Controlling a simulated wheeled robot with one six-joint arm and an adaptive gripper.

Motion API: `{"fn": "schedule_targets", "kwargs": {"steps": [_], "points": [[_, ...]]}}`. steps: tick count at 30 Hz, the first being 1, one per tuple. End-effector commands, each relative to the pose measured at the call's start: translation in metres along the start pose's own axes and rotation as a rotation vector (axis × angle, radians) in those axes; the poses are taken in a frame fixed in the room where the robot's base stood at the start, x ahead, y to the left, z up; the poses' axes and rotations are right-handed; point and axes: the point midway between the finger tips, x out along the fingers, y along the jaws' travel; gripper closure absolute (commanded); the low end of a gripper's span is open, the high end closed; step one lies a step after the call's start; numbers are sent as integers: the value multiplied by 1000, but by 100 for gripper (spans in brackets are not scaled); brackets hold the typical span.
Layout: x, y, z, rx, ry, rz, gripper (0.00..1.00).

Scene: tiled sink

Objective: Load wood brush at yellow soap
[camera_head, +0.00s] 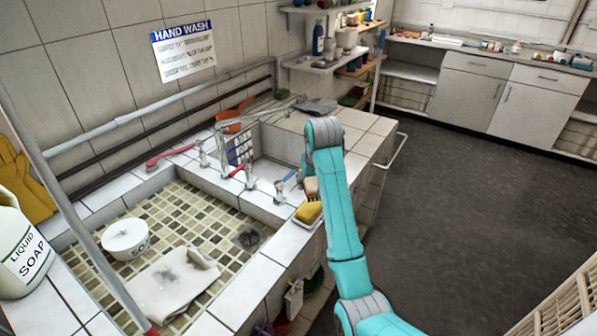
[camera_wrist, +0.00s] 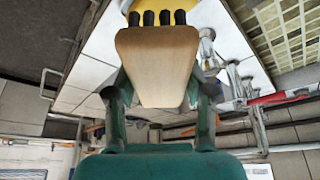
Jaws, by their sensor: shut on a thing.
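The wood brush (camera_wrist: 157,60) fills the middle of the wrist view, its tan block between the two fingers of my gripper (camera_wrist: 158,95). My gripper is shut on it. Its dark bristles point toward the yellow soap (camera_wrist: 158,8), which shows at the top edge. In the head view the yellow soap (camera_head: 309,212) lies on the white tiled sink rim, right of the basin. The brush (camera_head: 311,189) shows just behind it, partly hidden by my teal arm. I cannot tell whether the bristles touch the soap.
The mosaic-floored basin (camera_head: 173,215) holds a white bowl (camera_head: 126,238) and a pale cloth (camera_head: 172,283). Metal taps (camera_head: 279,191) stand close left of the brush. A liquid soap bottle (camera_head: 22,250) stands at the left. The dark floor (camera_head: 470,190) to the right is clear.

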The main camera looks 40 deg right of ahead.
Motion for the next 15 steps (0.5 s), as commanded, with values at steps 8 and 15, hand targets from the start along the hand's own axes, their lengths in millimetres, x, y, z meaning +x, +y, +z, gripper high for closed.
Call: {"fn": "schedule_targets", "kwargs": {"steps": [8, 15], "points": [[13, 0, 6, 0, -2, 0, 75], [35, 0, 15, 0, -2, 0, 75]]}}
